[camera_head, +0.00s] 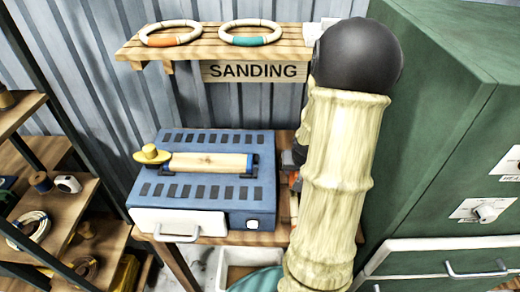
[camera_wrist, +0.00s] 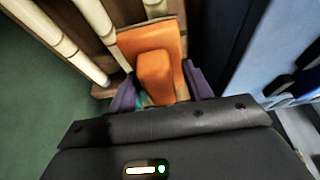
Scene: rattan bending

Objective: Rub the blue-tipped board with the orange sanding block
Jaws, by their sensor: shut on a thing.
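The pale wooden board (camera_head: 208,162) lies across the top of the blue slotted bench unit (camera_head: 165,143). In the head view, my arm hides most of the gripper and block, to the right of the blue unit. The block is apart from the board.
A slatted shelf with two rings (camera_head: 170,33) hangs above a SANDING sign (camera_head: 253,71). Green cabinets (camera_head: 430,120) stand close on the right. A wooden rack (camera_head: 75,205) stands at left. A pale bin (camera_head: 240,262) is below the bench. Pale poles (camera_wrist: 95,20) pass near my gripper.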

